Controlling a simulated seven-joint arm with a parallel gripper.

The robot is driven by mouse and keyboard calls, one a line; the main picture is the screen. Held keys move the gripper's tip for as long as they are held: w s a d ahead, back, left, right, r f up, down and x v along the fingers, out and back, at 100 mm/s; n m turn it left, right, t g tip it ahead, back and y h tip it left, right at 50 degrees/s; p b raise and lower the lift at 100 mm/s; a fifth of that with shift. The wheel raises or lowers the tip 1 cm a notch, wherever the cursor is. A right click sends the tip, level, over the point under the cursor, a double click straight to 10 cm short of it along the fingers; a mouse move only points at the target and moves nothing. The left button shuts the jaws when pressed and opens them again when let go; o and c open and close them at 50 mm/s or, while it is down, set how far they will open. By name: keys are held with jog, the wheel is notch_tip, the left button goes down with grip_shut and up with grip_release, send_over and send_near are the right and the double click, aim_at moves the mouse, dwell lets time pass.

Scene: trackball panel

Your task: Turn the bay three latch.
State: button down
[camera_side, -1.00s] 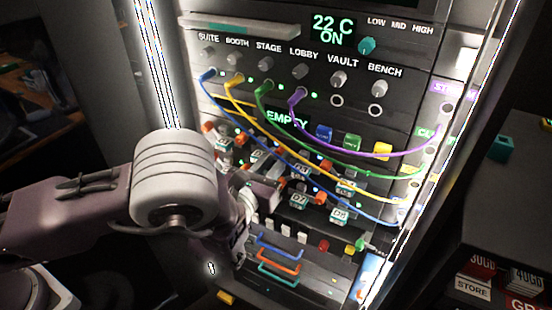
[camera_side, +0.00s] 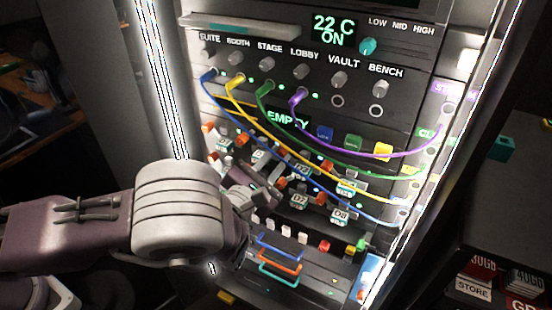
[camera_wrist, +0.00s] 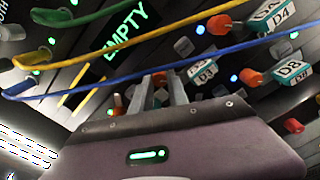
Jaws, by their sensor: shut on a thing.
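The bay three module, marked D3 (camera_wrist: 203,73), shows just right of my gripper (camera_wrist: 162,88) in the wrist view. My gripper is shut on the small orange-red latch (camera_wrist: 160,94) beside that label. Most of the latch is hidden between the fingers, so its exact angle cannot be told. In the side view, the D3 label (camera_side: 301,169) is on the lower half of the panel. My gripper (camera_side: 268,187) is in front of the bay rows there, and its fingertips are hard to make out.
Blue (camera_side: 290,158), yellow, green and purple (camera_side: 350,152) cables hang across the panel above my gripper. Neighbouring bays D4 (camera_wrist: 283,15) and D8 (camera_wrist: 293,70) have similar orange latches. Coloured handles (camera_side: 280,268) are below. Lit strips edge the panel.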

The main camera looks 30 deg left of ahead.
jog(key=shift+r, duration=0.1)
dwell(0.3)
jog(key=c, duration=1.3)
grip_release()
jog(key=s, duration=0.7)
